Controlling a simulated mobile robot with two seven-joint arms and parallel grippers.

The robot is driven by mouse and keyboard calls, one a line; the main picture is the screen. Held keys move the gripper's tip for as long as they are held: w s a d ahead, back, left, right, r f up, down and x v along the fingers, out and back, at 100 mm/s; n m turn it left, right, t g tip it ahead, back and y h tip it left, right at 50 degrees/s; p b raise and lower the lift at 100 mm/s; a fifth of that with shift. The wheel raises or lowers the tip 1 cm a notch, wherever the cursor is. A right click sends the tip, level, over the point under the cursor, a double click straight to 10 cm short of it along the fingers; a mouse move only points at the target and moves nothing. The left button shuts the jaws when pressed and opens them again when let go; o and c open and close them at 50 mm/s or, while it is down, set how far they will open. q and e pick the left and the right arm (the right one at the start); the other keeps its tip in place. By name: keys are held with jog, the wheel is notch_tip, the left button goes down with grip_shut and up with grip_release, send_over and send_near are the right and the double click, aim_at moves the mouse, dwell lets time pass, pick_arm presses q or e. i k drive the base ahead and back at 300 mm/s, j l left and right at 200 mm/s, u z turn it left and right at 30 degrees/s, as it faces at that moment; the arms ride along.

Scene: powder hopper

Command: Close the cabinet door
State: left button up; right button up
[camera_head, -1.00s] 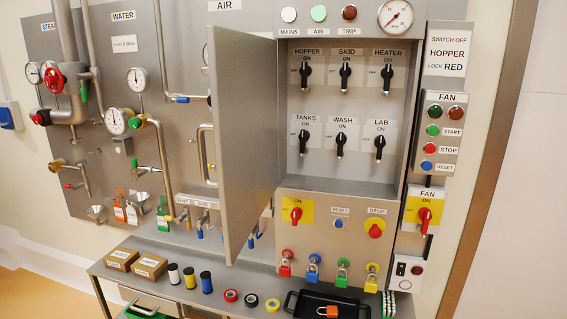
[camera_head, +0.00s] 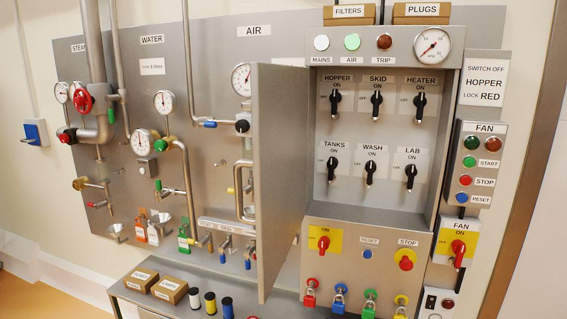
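The grey cabinet door (camera_head: 279,182) stands open, swung out toward me from the left side of the cabinet. The open cabinet (camera_head: 368,205) shows two rows of black rotary switches, labelled HOPPER, SKID, HEATER, TANKS, WASH and LAB. The door's flat face is turned to the left and its free edge points toward me. Neither of my grippers is in view.
A bench (camera_head: 130,297) below holds small boxes (camera_head: 170,290) and spools (camera_head: 210,303). Colored padlocks (camera_head: 340,301) hang under the cabinet. Pipes, gauges and valves fill the panel left of the door. A fan control box (camera_head: 479,165) stands to the right. The space before the door looks clear.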

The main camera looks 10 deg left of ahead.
aim_at(279, 93)
jog(key=i+j+z, duration=0.25)
jog(key=j, duration=0.3)
jog(key=j+z, duration=0.25)
jog(key=j, duration=0.3)
jog(key=j+z, duration=0.3)
jog(key=j, duration=0.3)
jog(key=i, duration=0.05)
